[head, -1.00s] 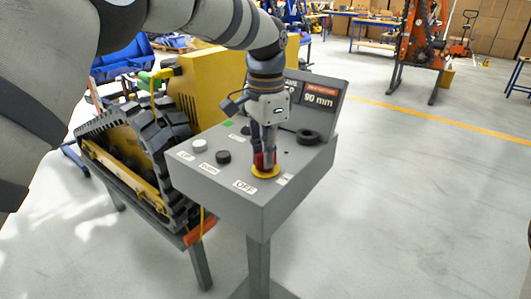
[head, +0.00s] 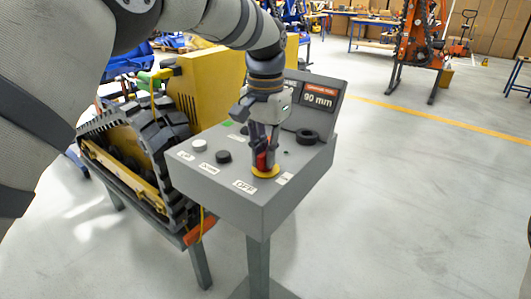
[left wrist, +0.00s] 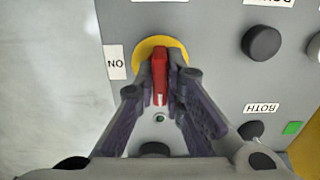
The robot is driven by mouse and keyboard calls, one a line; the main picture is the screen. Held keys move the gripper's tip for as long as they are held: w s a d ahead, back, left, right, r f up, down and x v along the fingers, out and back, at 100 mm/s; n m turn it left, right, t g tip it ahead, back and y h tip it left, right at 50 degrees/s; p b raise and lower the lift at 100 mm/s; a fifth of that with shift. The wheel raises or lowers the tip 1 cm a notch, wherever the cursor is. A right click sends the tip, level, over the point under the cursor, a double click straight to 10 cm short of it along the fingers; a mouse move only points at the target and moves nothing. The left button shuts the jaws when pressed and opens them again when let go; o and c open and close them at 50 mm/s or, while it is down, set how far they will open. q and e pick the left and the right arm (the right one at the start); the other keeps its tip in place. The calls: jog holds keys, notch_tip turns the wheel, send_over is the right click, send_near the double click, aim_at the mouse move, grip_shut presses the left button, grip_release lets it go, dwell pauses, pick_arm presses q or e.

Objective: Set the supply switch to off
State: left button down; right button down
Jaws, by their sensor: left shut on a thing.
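The supply switch is a red handle (head: 262,161) on a yellow disc (head: 265,172) at the front corner of the grey control box. My left gripper (head: 265,157) reaches down from above and is shut on the red handle. In the left wrist view, the handle (left wrist: 160,72) lies between the two fingers (left wrist: 162,85), along the picture's vertical, with a white mark near its lower end. An ON label (left wrist: 116,62) is left of the yellow disc (left wrist: 146,50). The OFF label (head: 244,187) is in front of the disc. The fingers hide part of the handle. My right gripper is not in view.
The grey box (head: 215,195) also carries a white button (head: 199,145), a black button (head: 223,157), a black ring-shaped part (head: 307,136) and a display reading 90 mm (head: 319,100). A tracked carrier (head: 150,145) stands close at left.

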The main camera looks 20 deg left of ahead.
pick_arm(q)
jog(key=c, duration=1.7)
grip_release()
notch_tip(320, 180, up, 12)
